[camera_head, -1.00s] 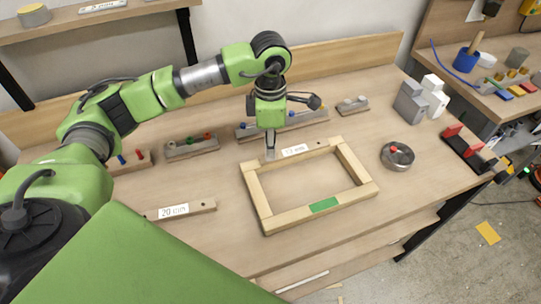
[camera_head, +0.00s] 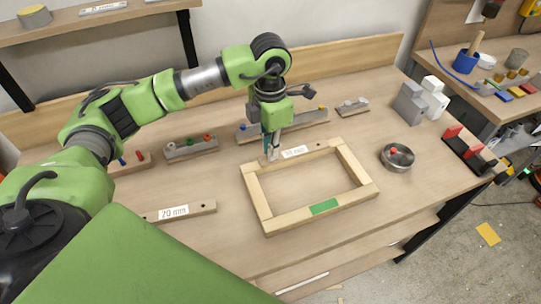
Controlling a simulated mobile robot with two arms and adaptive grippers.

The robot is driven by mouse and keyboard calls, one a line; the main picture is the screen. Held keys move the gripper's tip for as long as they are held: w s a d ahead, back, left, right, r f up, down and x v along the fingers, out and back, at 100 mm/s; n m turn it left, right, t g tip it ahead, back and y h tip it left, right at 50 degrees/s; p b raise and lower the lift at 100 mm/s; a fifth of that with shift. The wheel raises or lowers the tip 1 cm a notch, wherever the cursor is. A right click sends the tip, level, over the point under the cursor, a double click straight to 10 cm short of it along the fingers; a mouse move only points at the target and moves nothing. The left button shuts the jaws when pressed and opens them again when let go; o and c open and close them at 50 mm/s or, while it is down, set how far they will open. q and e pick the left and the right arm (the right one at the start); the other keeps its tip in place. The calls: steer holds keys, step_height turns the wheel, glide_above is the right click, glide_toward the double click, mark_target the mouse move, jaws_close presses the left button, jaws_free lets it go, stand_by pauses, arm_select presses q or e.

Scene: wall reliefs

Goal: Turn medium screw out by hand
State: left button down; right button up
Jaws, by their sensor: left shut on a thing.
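A rectangular wooden frame (camera_head: 258,197) lies on the workbench, with a white label (camera_head: 295,152) on its back rail and a green patch (camera_head: 324,207) on its front rail. My left gripper (camera_head: 271,155) points straight down at the left end of the back rail, beside the label. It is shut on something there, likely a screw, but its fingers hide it. A small dark hole or screw head (camera_head: 318,146) shows on the back rail right of the label. My right gripper is not in view.
A steel bowl (camera_head: 398,160) with a red piece stands right of the frame. Wooden racks with coloured pieces (camera_head: 191,148) line the back. A strip labelled 20 mm (camera_head: 205,207) lies left. Grey and white blocks (camera_head: 411,104) stand at back right. The front right bench is clear.

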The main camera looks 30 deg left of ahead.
arm_select(q)
steer(key=n, duration=0.5)
stand_by(0.3)
steer(key=n+p, duration=0.1)
steer(key=n, duration=0.4)
steer(key=shift+n, duration=0.3)
